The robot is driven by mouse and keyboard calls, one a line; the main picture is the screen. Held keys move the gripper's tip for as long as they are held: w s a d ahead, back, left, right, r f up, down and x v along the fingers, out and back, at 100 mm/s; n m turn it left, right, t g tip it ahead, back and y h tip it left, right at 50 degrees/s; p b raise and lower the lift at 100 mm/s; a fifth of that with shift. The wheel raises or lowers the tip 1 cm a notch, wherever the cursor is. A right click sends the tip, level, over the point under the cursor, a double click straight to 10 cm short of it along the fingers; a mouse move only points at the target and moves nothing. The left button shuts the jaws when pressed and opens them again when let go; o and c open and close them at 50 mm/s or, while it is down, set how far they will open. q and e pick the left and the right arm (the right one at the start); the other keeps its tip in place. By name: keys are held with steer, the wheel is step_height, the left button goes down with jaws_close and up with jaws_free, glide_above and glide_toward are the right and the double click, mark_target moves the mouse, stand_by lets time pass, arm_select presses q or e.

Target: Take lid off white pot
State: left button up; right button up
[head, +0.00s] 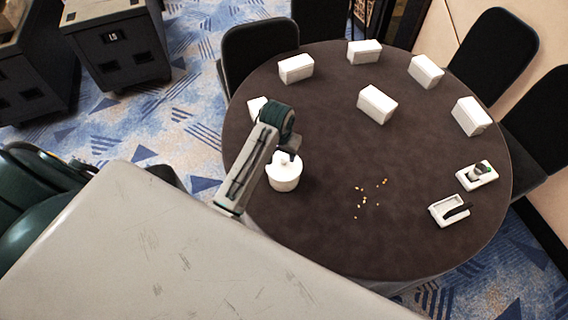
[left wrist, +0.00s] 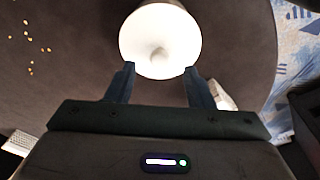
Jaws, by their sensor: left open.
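The white pot (head: 284,180) stands upright on the round dark table, near its left side. Its white lid (left wrist: 160,35) is on top, with a small knob (left wrist: 158,55) in the middle. My left gripper (head: 289,156) reaches in over the pot and partly hides the lid in the head view. In the left wrist view its two fingers (left wrist: 160,84) are apart, with the lid's knob just beyond and between their tips. Nothing is between the fingers. My right gripper is not seen.
Several white boxes (head: 377,104) stand on the far half of the table (head: 320,120). Small yellowish bits (head: 365,202) lie right of the pot. A white holder with a dark piece (head: 436,211) and a white device (head: 468,181) are at the right. Black chairs (head: 496,50) surround the table.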

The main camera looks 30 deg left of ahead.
mark_target(284, 159)
arm_select(q)
steer(key=f+p, duration=0.1)
steer(key=f, duration=0.1)
steer(key=f+p, duration=0.1)
steer(key=f, duration=0.1)
steer(key=shift+w, duration=0.4)
steer(key=shift+f, duration=0.3)
steer(key=shift+w, duration=0.1)
steer(key=shift+c, duration=0.5)
jaws_close()
